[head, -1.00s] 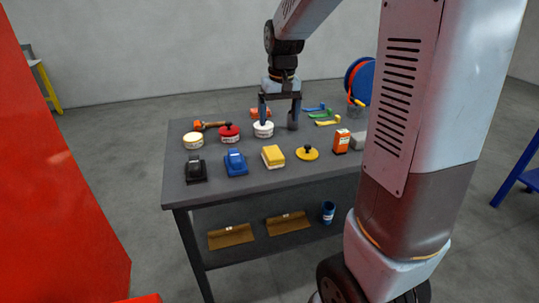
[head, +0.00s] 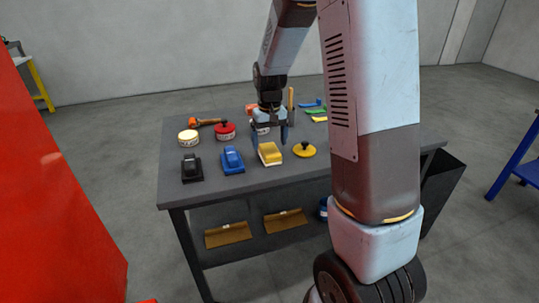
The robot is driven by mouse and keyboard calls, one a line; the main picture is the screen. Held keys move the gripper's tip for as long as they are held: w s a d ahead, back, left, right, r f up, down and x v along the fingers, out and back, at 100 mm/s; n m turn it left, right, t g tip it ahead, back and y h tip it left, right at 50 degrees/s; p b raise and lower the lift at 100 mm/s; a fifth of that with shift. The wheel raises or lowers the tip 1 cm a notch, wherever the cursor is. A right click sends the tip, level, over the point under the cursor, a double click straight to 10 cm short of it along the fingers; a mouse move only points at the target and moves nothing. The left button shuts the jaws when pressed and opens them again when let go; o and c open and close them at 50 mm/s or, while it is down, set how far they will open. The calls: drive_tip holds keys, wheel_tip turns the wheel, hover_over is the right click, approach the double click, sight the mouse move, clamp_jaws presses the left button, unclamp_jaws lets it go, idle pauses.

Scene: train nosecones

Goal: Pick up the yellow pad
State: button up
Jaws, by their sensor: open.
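A yellow rectangular block-like pad (head: 270,153) with a pale lower edge lies on the dark table (head: 200,195), front of the middle. To its right is a round yellow disc (head: 304,151) with a black knob. I cannot tell for sure which of the two is the pad meant. My gripper (head: 269,140) is open, pointing down, with its fingers apart over the back part of the rectangular pad. Nothing is seen held between them. I cannot tell how high the fingertips are above the pad.
A blue hand tool (head: 232,160) and a black one (head: 191,168) stand left of the pad. Behind are a red knobbed disc (head: 225,131), a cream tin (head: 188,137) and an orange-headed hammer (head: 205,122). My arm hides the table's right part.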

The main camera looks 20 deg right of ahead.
sight(270, 151)
drive_tip(key=shift+w+d+f, duration=0.1)
drive_tip(key=shift+f, duration=1.3)
drive_tip(key=shift+w+d+f, duration=0.1)
drive_tip(key=shift+f, duration=1.25)
drive_tip(key=c, duration=1.1)
drive_tip(key=shift+r, duration=0.3)
drive_tip(key=shift+c, duration=0.3)
wheel_tip(270, 151, up, 2)
drive_tip(key=shift+r, duration=0.1)
drive_tip(key=s+r, duration=1)
drive_tip(key=s, duration=0.4)
drive_tip(key=shift+r, duration=0.15)
